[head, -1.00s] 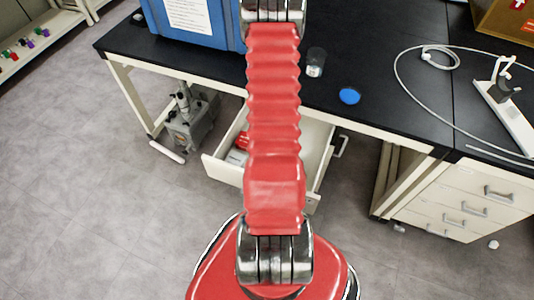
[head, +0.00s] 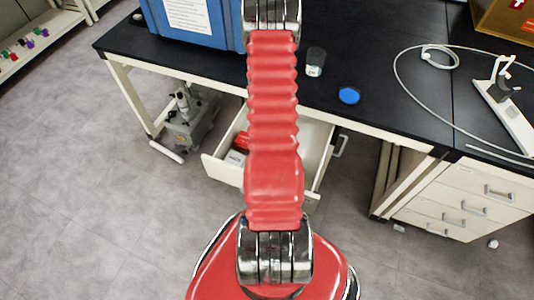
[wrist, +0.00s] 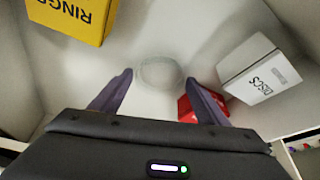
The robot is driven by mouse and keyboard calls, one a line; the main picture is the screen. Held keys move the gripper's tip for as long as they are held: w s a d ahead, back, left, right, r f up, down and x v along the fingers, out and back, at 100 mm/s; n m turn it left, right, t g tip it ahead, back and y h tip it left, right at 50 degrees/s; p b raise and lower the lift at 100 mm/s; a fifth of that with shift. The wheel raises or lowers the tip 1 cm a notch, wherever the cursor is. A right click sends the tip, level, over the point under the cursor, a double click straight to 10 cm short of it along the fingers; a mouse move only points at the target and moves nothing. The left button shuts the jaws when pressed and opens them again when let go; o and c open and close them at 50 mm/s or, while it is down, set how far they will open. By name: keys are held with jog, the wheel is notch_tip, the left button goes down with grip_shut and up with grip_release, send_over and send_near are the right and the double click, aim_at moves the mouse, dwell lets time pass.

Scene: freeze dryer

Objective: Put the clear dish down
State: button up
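The clear dish (wrist: 160,73) is a faint, round, see-through thing in the wrist view. It is over the pale drawer floor, just beyond and between my fingertips. My gripper (wrist: 159,77) is pointed into the drawer, its two dark fingers spread with a small gap on each side of the dish. I cannot tell for sure whether the dish rests flat on the drawer floor. In the head view my red arm hides the gripper and the dish.
The open drawer (head: 214,170) holds a yellow box (wrist: 75,15), a white box (wrist: 262,75) and a red thing (wrist: 184,110) by the right finger. On the black bench (head: 400,120) are a small clear jar (head: 315,62) and a blue disc (head: 349,95).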

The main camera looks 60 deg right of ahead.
jog(key=shift+o, duration=0.7)
jog(key=shift+r, duration=0.1)
jog(key=shift+s+a+r, duration=0.1)
jog(key=shift+a+r, duration=0.05)
jog(key=shift+r, duration=0.3)
jog(key=v, duration=1.1)
dwell(0.3)
